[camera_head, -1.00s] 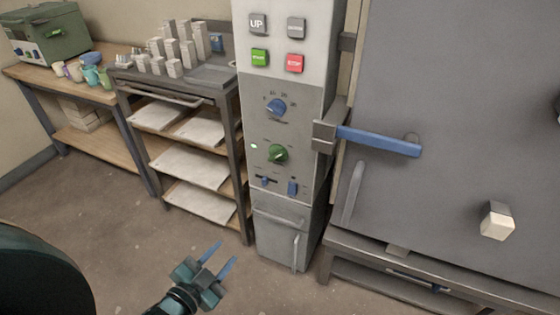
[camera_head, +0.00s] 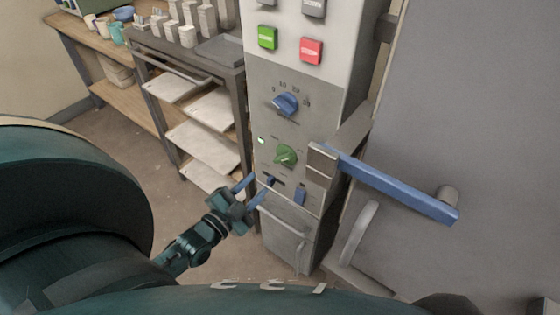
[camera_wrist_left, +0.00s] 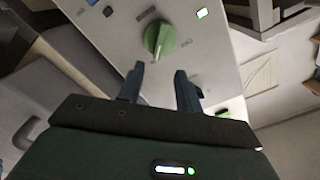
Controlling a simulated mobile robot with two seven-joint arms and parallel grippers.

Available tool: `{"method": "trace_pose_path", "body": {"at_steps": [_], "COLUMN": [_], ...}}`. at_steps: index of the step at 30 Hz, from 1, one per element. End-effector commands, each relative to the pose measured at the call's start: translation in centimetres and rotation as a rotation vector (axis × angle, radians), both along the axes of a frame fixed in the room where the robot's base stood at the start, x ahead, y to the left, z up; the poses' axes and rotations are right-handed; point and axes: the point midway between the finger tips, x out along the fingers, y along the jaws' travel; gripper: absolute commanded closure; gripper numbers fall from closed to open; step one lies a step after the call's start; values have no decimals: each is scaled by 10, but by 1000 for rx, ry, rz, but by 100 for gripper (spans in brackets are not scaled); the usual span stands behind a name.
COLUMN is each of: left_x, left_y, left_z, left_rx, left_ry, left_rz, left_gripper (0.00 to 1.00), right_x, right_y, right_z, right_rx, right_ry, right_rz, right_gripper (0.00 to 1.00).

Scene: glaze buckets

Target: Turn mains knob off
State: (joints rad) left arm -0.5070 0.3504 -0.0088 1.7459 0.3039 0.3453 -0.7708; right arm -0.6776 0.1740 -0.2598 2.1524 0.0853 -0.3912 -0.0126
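A green knob (camera_head: 286,154) sits on the grey lower panel of the control cabinet, with a blue knob (camera_head: 286,104) above it. The panel labels are too small to read, so I cannot tell which is marked mains. In the left wrist view the green knob (camera_wrist_left: 160,39) is just beyond my fingertips, roughly centred between them. My left gripper (camera_head: 261,182) is open and empty, in front of the panel, below and left of the green knob. It also shows in the left wrist view (camera_wrist_left: 160,80), apart from the knob. My right gripper is not in view.
A small green light (camera_head: 261,141) glows left of the knob. A blue door handle (camera_head: 400,186) juts out at right. A shelf rack (camera_head: 242,118) stands left of the cabinet.

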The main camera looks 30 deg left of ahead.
Motion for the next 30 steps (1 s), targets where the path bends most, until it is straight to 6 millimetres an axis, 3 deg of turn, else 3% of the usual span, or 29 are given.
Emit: {"method": "trace_pose_path", "body": {"at_steps": [6, 13, 18, 27, 30], "left_x": [49, 85, 96, 98, 98], "left_y": [-4, -7, -8, -8, -8], "left_z": [1, 0, 0, 0, 0], "left_rx": [0, 0, 0, 0, 0], "left_ry": [-4, -1, 1, 1, 1], "left_rz": [-1, -1, -1, -1, -1], "left_gripper": [65, 65, 65, 65, 74], "right_x": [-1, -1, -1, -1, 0], "right_y": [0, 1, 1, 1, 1], "right_z": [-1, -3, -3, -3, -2], "right_rx": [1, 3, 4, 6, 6], "right_ry": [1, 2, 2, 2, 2], "right_rz": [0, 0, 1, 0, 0], "right_gripper": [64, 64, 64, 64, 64]}}
